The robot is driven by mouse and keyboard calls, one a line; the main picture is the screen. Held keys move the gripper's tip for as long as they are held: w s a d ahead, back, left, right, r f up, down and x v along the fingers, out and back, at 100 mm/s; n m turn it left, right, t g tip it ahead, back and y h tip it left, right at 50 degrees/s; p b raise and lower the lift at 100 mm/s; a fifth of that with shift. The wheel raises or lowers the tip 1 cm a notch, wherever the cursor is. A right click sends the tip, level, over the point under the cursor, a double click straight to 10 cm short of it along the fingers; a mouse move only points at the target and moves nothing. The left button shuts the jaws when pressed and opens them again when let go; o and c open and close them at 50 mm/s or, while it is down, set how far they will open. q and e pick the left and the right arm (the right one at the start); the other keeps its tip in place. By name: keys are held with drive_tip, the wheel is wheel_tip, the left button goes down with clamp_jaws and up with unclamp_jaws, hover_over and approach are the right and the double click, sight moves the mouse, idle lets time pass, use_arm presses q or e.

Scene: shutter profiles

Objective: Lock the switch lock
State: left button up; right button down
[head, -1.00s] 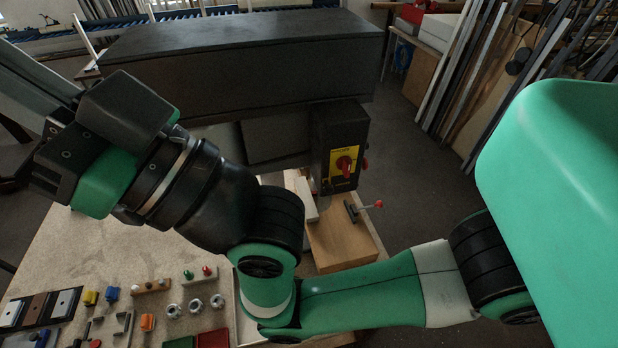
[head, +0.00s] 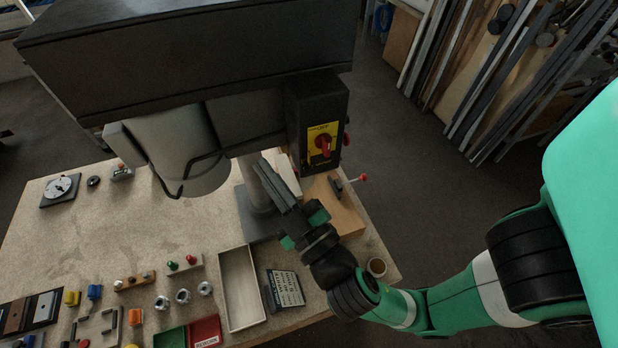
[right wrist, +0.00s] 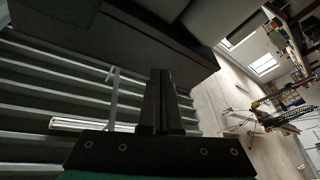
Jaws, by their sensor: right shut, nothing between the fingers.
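The switch is a red rotary knob on a yellow plate (head: 322,143), on the front of a black box (head: 318,97) under the dark machine housing. The small knob's exact angle is hard to tell. My right gripper (head: 264,168) is shut and empty, below and left of the switch and apart from it in the head view. In the right wrist view, its dark fingers (right wrist: 160,82) lie together with nothing between them; the switch does not show there. I see no separate lock that I can identify. My left gripper is not in view.
A wooden block with a red-tipped lever (head: 363,177) sits right of my gripper. An empty tray (head: 240,290), a dark labelled box (head: 285,289), red and green bins and several small parts cover the front table. The table's middle left is clear.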

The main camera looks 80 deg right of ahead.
sight(307, 162)
drive_tip(key=s+f+n+y, duration=0.2)
drive_tip(key=s+f+n, duration=0.5)
drive_tip(key=s+f, duration=0.3)
drive_tip(key=shift+d+f+b, duration=0.15)
drive_tip(key=shift+d+b, duration=0.15)
drive_tip(key=shift+d, duration=0.05)
drive_tip(key=shift+g, duration=0.4)
drive_tip(key=r+x, duration=0.1)
drive_tip(key=x, duration=0.9)
drive_tip(key=shift+s+d+f+p, duration=1)
drive_tip(key=shift+s+d+f, duration=0.1)
drive_tip(key=shift+s+f, duration=0.25)
drive_tip(key=shift+s, duration=0.1)
